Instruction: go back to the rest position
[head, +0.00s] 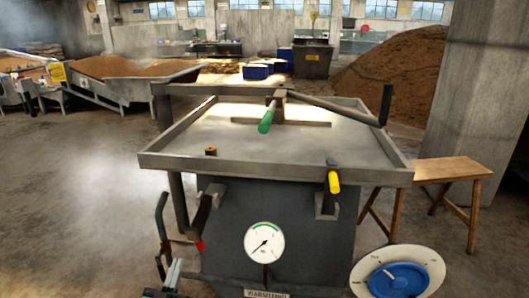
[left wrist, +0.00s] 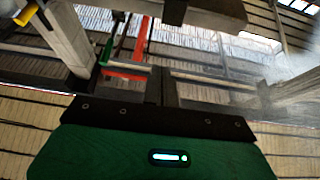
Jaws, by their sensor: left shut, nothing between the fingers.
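The left wrist camera looks up toward the roof. My right gripper is in neither view.
The metal table (head: 300,172) has a green-handled lever (head: 266,118), a yellow handle (head: 334,182), a red-tipped handle (head: 200,245) and a gauge (head: 264,242). Open floor lies left.

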